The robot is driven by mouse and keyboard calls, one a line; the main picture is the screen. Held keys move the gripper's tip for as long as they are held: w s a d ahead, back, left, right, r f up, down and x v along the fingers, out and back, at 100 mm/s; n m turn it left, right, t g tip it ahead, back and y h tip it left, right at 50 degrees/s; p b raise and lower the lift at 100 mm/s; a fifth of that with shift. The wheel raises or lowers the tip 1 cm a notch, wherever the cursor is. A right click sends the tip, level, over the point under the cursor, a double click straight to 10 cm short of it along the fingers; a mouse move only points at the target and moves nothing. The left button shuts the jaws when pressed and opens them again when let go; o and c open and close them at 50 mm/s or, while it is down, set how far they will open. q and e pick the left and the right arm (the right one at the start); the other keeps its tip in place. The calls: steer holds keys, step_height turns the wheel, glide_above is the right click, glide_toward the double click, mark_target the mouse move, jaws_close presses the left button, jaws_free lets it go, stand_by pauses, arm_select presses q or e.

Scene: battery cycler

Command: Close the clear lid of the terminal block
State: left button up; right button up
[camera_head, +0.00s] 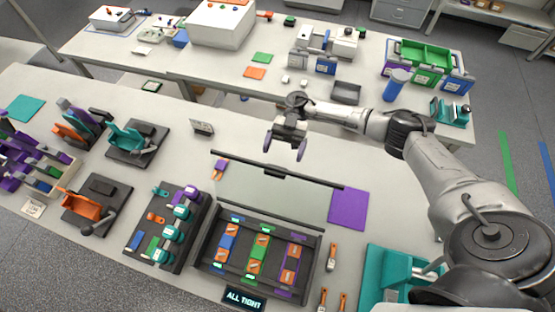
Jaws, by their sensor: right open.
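The terminal block (209,249) is a dark open-topped box at the front middle, with blue, green and orange parts in rows inside. Its clear lid (262,190) stands open at the far side, a see-through pane with a dark top bar and a small dark handle (275,173) in the middle. My right gripper (284,147) is open and empty, above and beyond the lid's top bar, apart from it as far as I can see. My left gripper is not in view.
A sign reading "ALL TIGHT" (245,299) stands in front of the block. A dark tray with teal-capped parts (169,228) is close on the left. A purple mat (348,209) lies to the right. Orange-handled tools (332,257) lie beside the block. The table beyond the lid is mostly clear.

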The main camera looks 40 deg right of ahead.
mark_target(277, 166)
steer(key=shift+p+x, duration=0.8)
steer(key=shift+x, duration=1.9)
